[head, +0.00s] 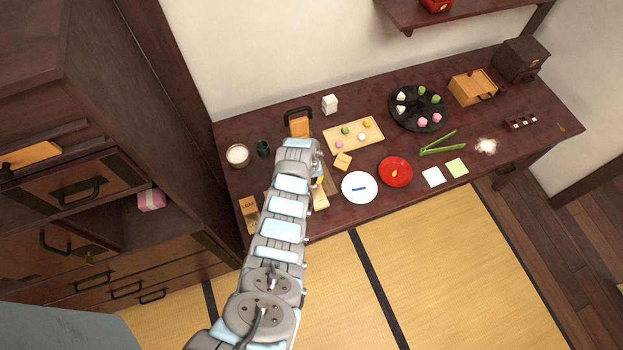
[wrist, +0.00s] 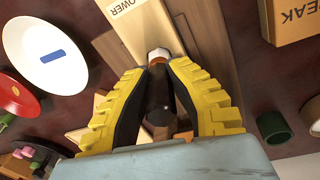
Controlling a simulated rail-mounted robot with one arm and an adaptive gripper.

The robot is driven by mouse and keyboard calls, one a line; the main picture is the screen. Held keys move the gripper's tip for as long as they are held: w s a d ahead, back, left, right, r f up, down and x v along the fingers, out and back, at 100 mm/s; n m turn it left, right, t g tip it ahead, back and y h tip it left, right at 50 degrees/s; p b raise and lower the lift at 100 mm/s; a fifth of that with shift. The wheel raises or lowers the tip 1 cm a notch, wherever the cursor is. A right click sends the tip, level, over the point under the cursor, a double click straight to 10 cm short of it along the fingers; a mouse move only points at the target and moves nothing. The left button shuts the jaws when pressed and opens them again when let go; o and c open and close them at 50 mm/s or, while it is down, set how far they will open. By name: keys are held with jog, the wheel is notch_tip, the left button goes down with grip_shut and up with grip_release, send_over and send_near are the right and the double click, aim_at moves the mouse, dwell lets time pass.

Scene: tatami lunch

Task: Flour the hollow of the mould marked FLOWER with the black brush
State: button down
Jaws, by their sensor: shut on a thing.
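My gripper (wrist: 160,72) has yellow ribbed fingers and is shut on the black brush (wrist: 160,95). The brush has a dark handle, an orange-brown band and a pale tip pointing up the wrist view. The light wooden mould marked FLOWER (wrist: 138,28) lies beyond the fingertips; only the end of its label shows. The brush tip is over or against the near part of this mould; I cannot tell whether it touches. The hollow is not visible.
Another labelled wooden block (head: 249,208) stands left, a dark green cup (head: 263,148) and a bowl of white powder (head: 238,155) behind it. A white plate (head: 349,193) and red dish (head: 396,172) lie right. A wooden board (head: 338,138) with sweets is behind.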

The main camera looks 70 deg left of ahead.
jog(key=shift+w+a, duration=0.1)
jog(key=shift+w, duration=0.05)
jog(key=shift+s, duration=0.4)
jog(key=shift+w+a, duration=0.2)
jog(key=shift+a, duration=0.05)
dwell(0.4)
jog(key=shift+d+p, duration=0.4)
jog(key=shift+a, duration=0.2)
dwell(0.5)
jog(key=shift+r+p, duration=3)
jog(key=shift+r, duration=1)
